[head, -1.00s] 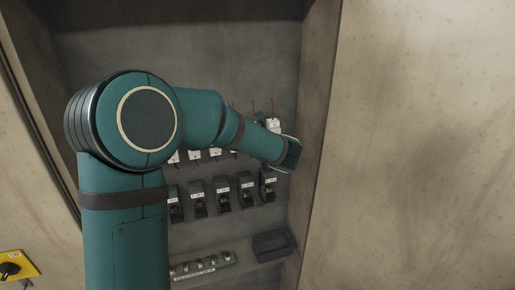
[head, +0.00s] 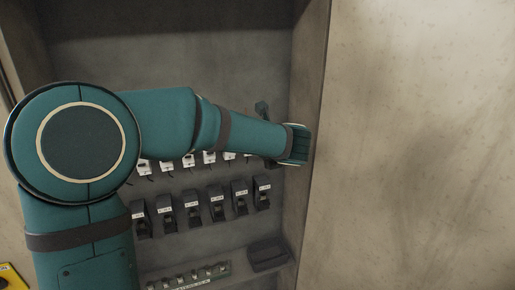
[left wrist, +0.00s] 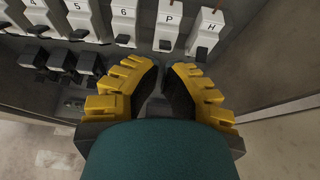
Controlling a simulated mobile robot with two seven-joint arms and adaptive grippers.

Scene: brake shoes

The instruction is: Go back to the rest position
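My left arm comes in from the left in the head view and reaches across the cabinet, its wrist end close to the right side wall. The arm hides most of my left gripper there; only dark parts show above and below the wrist. In the left wrist view my left gripper (left wrist: 163,69) has yellow-backed fingers with dark inner sides. A narrow gap shows between the fingertips and nothing is held. The tips are just in front of white switch units, near the one marked P (left wrist: 169,24) and the one marked H (left wrist: 207,33). My right gripper is not in view.
Below the white units runs a row of dark labelled blocks (head: 216,202). A strip of small knobs (head: 190,277) and a black bin (head: 267,254) sit lower down. The cabinet's right side wall (head: 310,90) is close to my wrist. A yellow panel (head: 12,277) shows at lower left.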

